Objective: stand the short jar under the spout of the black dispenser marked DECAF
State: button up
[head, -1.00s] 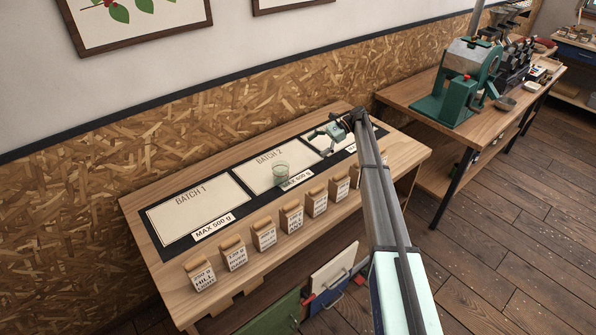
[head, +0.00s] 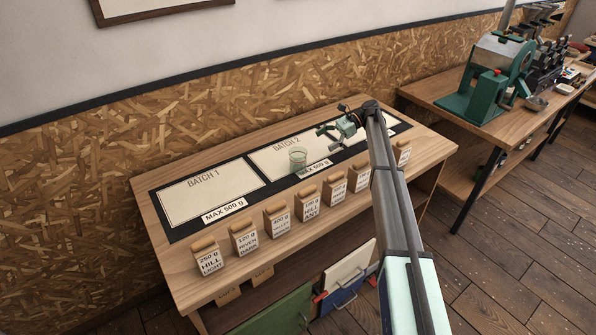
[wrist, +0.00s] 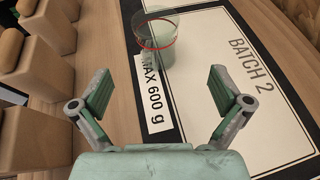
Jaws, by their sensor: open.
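A short clear glass jar (head: 297,158) stands upright on the BATCH 2 panel near its MAX 600 g label. It also shows in the wrist view (wrist: 155,42), with a reddish ring around it. My gripper (head: 328,138) is just to the right of the jar, above the table. In the wrist view my gripper (wrist: 158,88) is open and empty, its fingers spread apart. The jar is ahead of the fingers, in line with the gap and not between them. I cannot make out a black dispenser marked DECAF.
A row of labelled bags (head: 277,220) stands along the table's (head: 160,255) front edge, close beside my gripper. The BATCH 1 panel (head: 212,196) is bare. A second table (head: 425,92) on the right holds a green machine (head: 492,80) and dark equipment (head: 545,62).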

aim_at(306, 152)
jog(key=p+x, duration=0.1)
jog(key=x, duration=0.5)
jog(key=shift+s+a+r, duration=0.15)
jog(key=shift+s+a+f, duration=0.2)
jog(key=shift+a+f, duration=0.1)
jog(key=shift+a, duration=0.1)
jog(key=p+x, duration=0.1)
jog(key=x, duration=0.1)
jog(key=p+x, duration=0.2)
jog(key=shift+s+f, duration=0.1)
jog(key=shift+s, duration=0.3)
jog(key=shift+a+f, duration=0.2)
jog(key=shift+a, duration=0.05)
jog(key=c, duration=1.5)
jog(key=shift+o, duration=0.2)
jog(key=shift+r, duration=0.1)
